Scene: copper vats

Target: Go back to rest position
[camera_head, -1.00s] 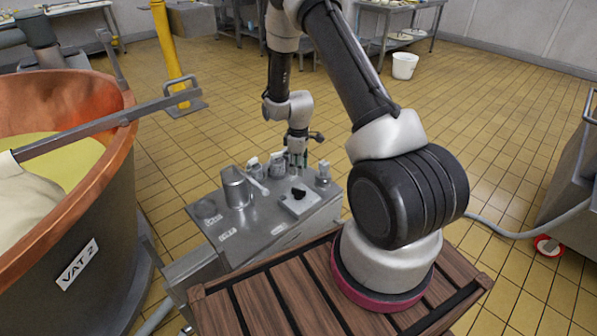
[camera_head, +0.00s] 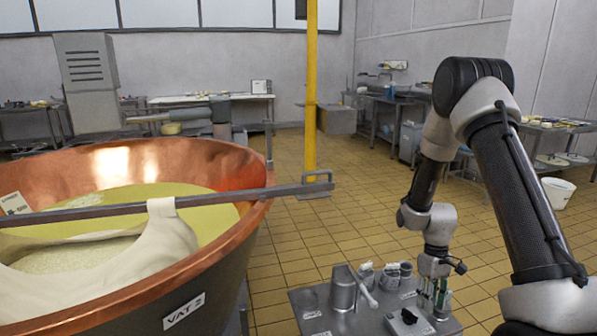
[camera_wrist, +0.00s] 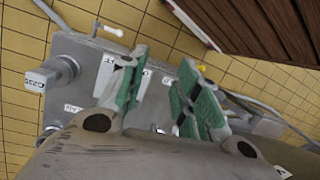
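My gripper (camera_head: 434,300) points down over the right part of the grey metal tool tray (camera_head: 318,310) in the head view. In the wrist view my gripper (camera_wrist: 158,95) shows two green-padded fingers spread apart, with nothing between them. The tray (camera_wrist: 85,62) lies below the fingers, with labels on its surface. My arm is bent, with its elbow raised at the upper right of the head view.
A copper vat (camera_head: 225,235) marked VAT 2 stands at the left, with a bar and cloth across it. A yellow post (camera_head: 311,100) rises behind. A metal jug (camera_head: 343,290) and several small containers stand on the tray. Open tiled floor (camera_head: 350,225) lies beyond.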

